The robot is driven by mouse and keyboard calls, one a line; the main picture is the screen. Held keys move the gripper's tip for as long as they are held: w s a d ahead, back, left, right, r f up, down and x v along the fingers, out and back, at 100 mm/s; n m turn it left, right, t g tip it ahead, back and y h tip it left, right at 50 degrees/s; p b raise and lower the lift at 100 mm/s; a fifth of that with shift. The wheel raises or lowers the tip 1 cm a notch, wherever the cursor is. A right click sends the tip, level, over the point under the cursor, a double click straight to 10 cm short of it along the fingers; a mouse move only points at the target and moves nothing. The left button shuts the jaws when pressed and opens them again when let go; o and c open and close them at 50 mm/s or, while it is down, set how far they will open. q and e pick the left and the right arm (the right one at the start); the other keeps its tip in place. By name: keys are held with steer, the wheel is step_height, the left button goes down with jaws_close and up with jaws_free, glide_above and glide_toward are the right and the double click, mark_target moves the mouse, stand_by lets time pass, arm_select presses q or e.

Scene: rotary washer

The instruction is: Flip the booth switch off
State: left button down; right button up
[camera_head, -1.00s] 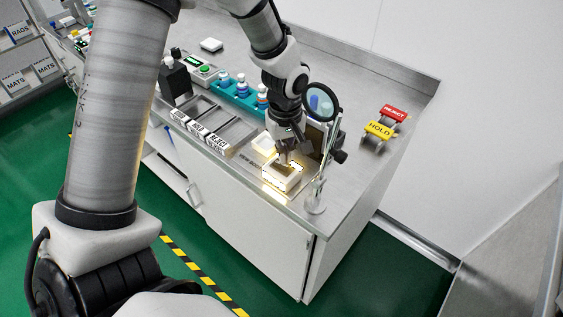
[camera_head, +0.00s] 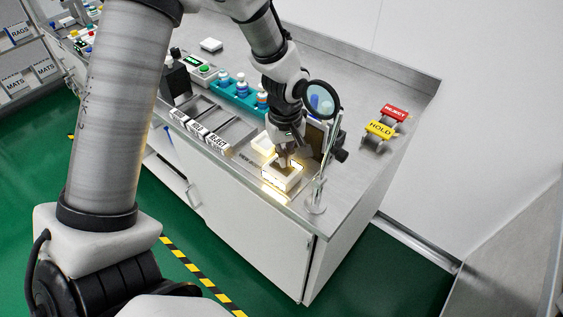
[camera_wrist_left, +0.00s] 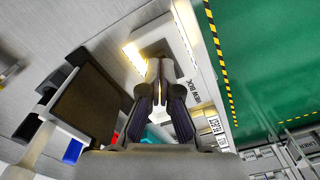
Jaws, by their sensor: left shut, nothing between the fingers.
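The viewing booth (camera_head: 284,183) is a small pale box with glowing edges near the bench's front right corner. In the left wrist view the booth (camera_wrist_left: 152,33) lies just past the fingertips, with a bright strip along its left side. A label reading "VIEW BOO…" (camera_wrist_left: 193,92) is partly hidden by my fingers. My left gripper (camera_head: 284,163) points down at the booth's top; it is shut and empty. Its closed fingertips (camera_wrist_left: 160,66) show in the wrist view. I cannot make out the switch itself, nor whether the fingers touch anything. My right gripper is out of view.
A round magnifier (camera_head: 321,99) and a clear stand (camera_head: 318,190) stand close right of the gripper. Labelled trays (camera_head: 205,125) and a teal bottle rack (camera_head: 236,90) lie left. Red REJECT (camera_head: 394,112) and yellow HOLD (camera_head: 380,129) signs stand right. The back right bench top is clear.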

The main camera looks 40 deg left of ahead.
arm_select(q)
steer(key=shift+f, duration=0.3)
step_height(320, 180, up, 7)
steer(key=p, duration=0.6)
steer(key=shift+r, duration=0.1)
stand_by(0.4)
